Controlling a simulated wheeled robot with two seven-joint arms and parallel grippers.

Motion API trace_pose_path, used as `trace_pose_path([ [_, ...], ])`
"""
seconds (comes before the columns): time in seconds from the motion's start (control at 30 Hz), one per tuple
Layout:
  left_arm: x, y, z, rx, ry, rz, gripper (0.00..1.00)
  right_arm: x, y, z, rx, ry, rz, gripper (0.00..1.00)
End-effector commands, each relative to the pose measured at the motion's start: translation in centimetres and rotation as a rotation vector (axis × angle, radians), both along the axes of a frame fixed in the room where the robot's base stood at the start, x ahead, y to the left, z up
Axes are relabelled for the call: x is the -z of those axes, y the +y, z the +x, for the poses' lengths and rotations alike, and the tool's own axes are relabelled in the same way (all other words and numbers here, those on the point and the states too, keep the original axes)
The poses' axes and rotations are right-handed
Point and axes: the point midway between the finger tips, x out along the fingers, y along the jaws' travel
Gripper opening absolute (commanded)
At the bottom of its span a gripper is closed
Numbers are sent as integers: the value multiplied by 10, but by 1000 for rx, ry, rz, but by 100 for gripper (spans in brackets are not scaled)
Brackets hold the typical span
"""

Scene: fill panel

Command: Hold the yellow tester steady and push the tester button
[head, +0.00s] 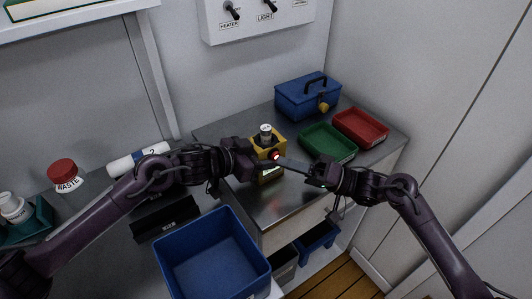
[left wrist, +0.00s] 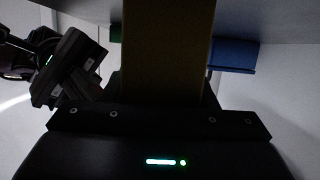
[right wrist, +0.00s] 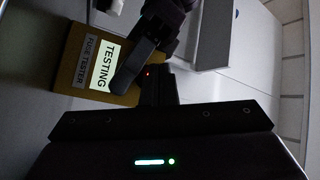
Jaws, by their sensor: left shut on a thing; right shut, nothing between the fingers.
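The yellow tester (head: 270,176) stands on the metal counter, with a white cylinder (head: 265,130) upright in its top. My left gripper (head: 252,160) is shut on the tester from the left; its yellow body fills the space between the fingers in the left wrist view (left wrist: 168,45). My right gripper (head: 284,162) is shut and empty, its fingertips at the red button (head: 276,155) on the tester's side. Contact looks likely, but the fingers partly hide the button. The right wrist view shows the tester (right wrist: 65,72) with a lit screen (right wrist: 101,66) reading TESTING.
A green tray (head: 328,143), a red tray (head: 361,127) and a blue toolbox (head: 307,96) stand behind on the counter. A blue bin (head: 212,258) is at the front. A waste container (head: 63,175) is at the left. A switch panel (head: 258,20) is on the wall.

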Motion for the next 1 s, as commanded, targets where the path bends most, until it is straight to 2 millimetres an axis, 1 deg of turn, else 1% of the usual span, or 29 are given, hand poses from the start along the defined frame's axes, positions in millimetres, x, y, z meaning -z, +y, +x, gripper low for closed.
trace_pose_path([
  [0.27,0,0,0,1,0,0,23,1,-6,-9,1,0,-1,0],
  [0.6,0,0,0,1,0,0,23,1,-8,-12,0,1,-1,0],
  [1.0,0,0,0,1,0,0,23,1,-29,-44,-1,2,-1,0],
])
